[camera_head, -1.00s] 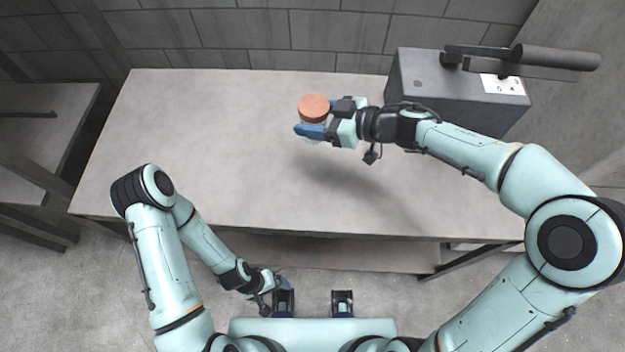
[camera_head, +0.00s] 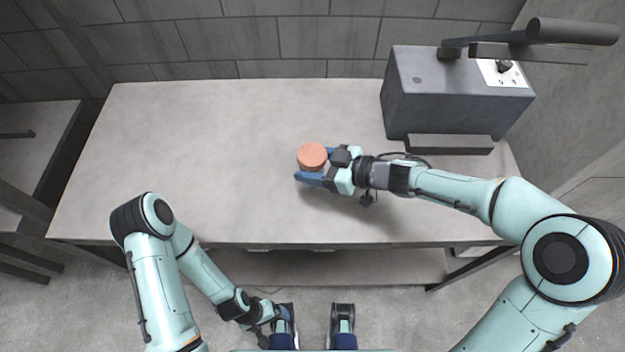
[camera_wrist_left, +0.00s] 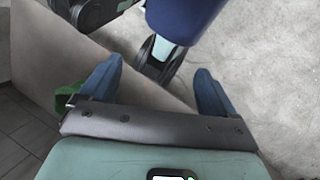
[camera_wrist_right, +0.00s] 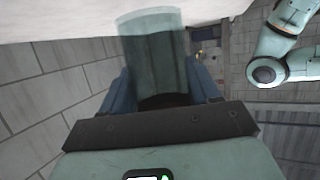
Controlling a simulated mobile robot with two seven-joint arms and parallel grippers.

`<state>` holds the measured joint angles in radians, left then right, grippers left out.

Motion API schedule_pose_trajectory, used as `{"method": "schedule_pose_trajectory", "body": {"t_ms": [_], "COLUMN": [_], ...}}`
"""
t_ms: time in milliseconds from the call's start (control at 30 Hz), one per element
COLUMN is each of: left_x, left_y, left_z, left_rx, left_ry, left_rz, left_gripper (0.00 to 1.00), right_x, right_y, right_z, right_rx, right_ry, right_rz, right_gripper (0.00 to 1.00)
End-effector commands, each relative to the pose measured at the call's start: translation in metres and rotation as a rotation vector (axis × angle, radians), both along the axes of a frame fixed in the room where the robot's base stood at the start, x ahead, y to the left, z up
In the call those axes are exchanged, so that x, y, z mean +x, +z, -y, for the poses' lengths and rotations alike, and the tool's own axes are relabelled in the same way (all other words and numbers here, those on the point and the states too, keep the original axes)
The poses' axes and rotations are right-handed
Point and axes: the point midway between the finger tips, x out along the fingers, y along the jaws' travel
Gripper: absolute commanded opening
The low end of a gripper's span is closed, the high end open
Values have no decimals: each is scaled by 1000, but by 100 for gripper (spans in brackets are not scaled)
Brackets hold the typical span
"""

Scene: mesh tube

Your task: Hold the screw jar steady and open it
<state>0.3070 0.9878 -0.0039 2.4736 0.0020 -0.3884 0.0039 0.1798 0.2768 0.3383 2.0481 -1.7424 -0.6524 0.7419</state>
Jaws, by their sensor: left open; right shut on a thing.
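The screw jar has a round orange-brown lid (camera_head: 312,156) facing up in the head view. My right gripper (camera_head: 318,167) is shut on the jar body, with its blue fingers just below the lid, and holds it over the table. In the right wrist view the clear greenish jar body (camera_wrist_right: 155,50) sits between the two fingers, and the lid is out of sight there. My left gripper (camera_head: 284,318) is low in front of the table, close to my base and far from the jar. The left wrist view shows its blue fingers (camera_wrist_left: 157,90) apart with nothing between them.
The grey table (camera_head: 190,140) is bare to the left of the jar. A dark grey box (camera_head: 435,95) with a lever handle (camera_head: 570,32) stands at the back right, behind my right arm. A block wall (camera_head: 270,35) runs along the back.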

Motion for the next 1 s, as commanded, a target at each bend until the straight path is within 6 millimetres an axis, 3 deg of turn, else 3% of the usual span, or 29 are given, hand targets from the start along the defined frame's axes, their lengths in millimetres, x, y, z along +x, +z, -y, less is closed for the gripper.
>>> {"method": "schedule_pose_trajectory", "body": {"t_ms": [400,867,900,967,1000], "left_x": [7,8,8,8,8], "left_y": [-15,-16,-16,-16,-16], "left_z": [0,0,0,0,0], "left_rx": [4,4,4,4,4], "left_ry": [6,7,7,7,7], "left_rz": [28,31,31,31,31], "left_gripper": [90,90,90,90,90], "right_x": [0,0,0,0,0], "right_y": [-51,-57,-56,-56,-56], "right_z": [0,0,0,0,0], "right_rx": [1,0,0,0,0], "right_ry": [0,0,0,0,0], "right_rz": [-3,1,1,1,1], "right_gripper": [0,0,70,86,86]}}
